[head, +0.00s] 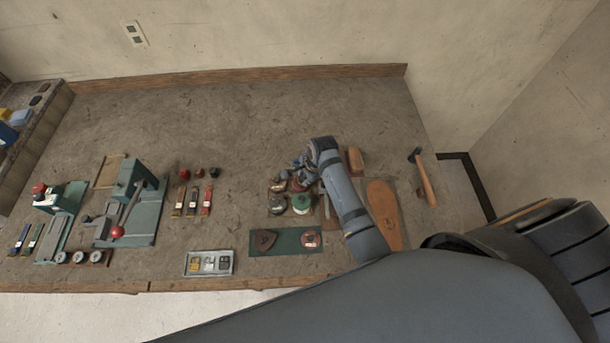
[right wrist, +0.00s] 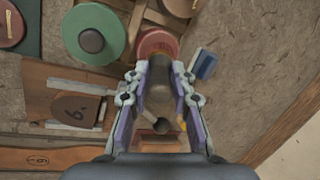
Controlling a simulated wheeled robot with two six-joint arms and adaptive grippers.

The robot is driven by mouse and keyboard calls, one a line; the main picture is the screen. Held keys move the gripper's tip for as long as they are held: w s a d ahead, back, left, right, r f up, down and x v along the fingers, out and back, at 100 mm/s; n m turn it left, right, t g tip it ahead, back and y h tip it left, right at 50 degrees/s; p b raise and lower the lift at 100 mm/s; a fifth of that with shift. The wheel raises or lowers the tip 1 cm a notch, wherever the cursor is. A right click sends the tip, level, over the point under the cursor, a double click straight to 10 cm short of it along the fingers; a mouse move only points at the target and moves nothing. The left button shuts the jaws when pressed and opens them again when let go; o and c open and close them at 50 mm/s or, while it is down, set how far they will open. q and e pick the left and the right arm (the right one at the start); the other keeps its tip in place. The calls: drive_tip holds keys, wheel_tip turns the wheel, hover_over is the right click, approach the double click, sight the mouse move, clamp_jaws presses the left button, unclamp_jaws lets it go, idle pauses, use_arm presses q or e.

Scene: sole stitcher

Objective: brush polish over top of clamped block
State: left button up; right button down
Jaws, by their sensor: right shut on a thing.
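My right gripper (head: 298,180) is over the right-middle of the bench. In the right wrist view its fingers (right wrist: 160,90) are shut on a dark, rounded handle (right wrist: 158,85). The handle stands in front of a red disc (right wrist: 158,42); whether they touch or are joined I cannot tell, and no bristles show. My left gripper is not in view.
A green-topped round tin (head: 301,204) stands beside the gripper. A green mat (head: 286,241) lies in front. A brown sole shape (head: 383,212) and a hammer (head: 427,180) lie to the right. A green press (head: 133,205) stands left, near a metal tray (head: 208,263). The back of the bench is clear.

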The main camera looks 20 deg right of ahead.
drive_tip(key=shift+w+r, duration=0.1)
drive_tip(key=shift+r, duration=3.3)
